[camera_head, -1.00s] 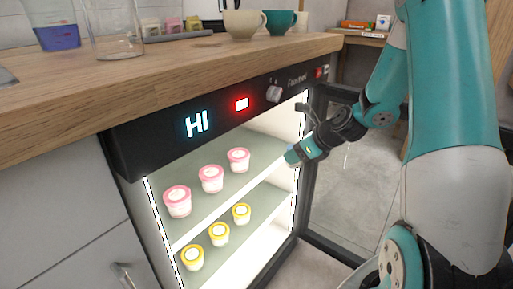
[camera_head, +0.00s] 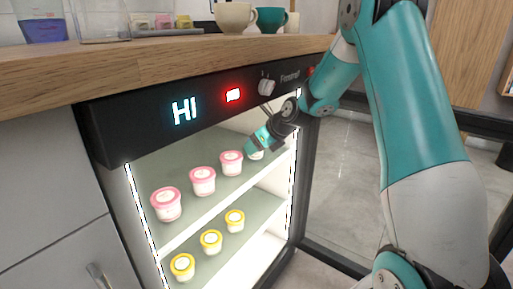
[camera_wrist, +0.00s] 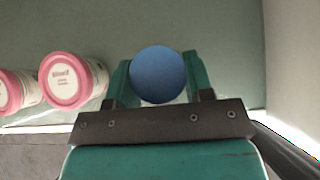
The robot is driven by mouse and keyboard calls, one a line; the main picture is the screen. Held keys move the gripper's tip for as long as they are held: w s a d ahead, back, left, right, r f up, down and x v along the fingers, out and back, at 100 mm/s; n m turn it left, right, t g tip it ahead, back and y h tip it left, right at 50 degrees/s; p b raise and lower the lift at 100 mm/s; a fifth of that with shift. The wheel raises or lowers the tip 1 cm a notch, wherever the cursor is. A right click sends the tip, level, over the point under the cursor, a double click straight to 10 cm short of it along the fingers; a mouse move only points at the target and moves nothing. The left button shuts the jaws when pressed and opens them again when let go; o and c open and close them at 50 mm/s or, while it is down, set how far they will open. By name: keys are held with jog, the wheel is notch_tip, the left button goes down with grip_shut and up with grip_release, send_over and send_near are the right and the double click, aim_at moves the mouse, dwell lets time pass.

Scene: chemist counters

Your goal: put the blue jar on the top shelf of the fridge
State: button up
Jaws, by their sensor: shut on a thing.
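The fridge (camera_head: 130,135) stands open under the counter. Its top shelf (camera_head: 230,190) holds a row of pink-lidded jars (camera_head: 203,180). My gripper (camera_head: 257,147) is inside the opening over the right part of this shelf, to the right of the pink-lidded jars. In the wrist view my gripper (camera_wrist: 160,80) is shut on the blue jar (camera_wrist: 158,74); its round blue lid shows between the fingers and its body is mostly hidden. The jar is over the shelf surface; I cannot tell if it touches it.
A lower shelf holds yellow-lidded jars (camera_head: 211,242). Pink-lidded jars (camera_wrist: 73,80) stand left of my gripper in the wrist view. The fridge's right wall (camera_wrist: 292,60) is close on the right. Cups (camera_head: 235,17) and glassware stand on the wooden counter (camera_head: 200,57).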

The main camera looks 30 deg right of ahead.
jog(key=shift+f, duration=0.1)
jog(key=o, duration=1)
jog(key=shift+s+d+r, duration=0.1)
jog(key=shift+s+r, duration=0.05)
jog(key=shift+r, duration=0.15)
jog(key=p+v, duration=0.1)
jog(key=v, duration=0.2)
jog(key=shift+r+p, duration=0.1)
jog(key=shift+p, duration=0.3)
jog(key=s+d+p, duration=0.2)
jog(key=s+d, duration=0.2)
jog(key=s, duration=0.7)
jog(key=shift+f+p, duration=0.3)
jog(key=shift+p, duration=0.05)
